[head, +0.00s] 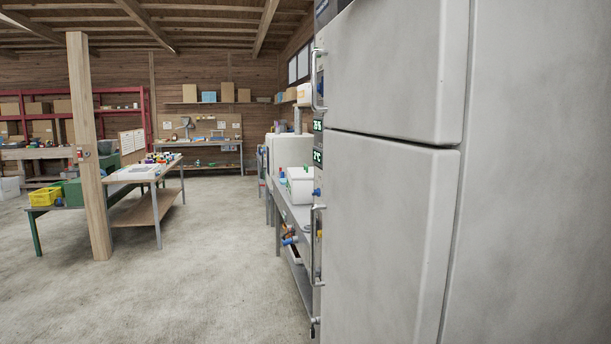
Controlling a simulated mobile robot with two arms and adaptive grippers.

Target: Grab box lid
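No box lid can be made out in the head view. Several cardboard boxes (227,92) stand on the far wall shelf, too small to tell whether any has a loose lid. More brown boxes (40,130) sit on a red rack at the far left. A white box-like object (300,186) stands on the grey bench past the fridge; its top is partly hidden. Neither of my grippers is in the picture.
A large grey-white fridge (390,230) fills the right side, close by. A wooden post (88,150) stands at the left. The concrete floor (200,270) in the middle is clear.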

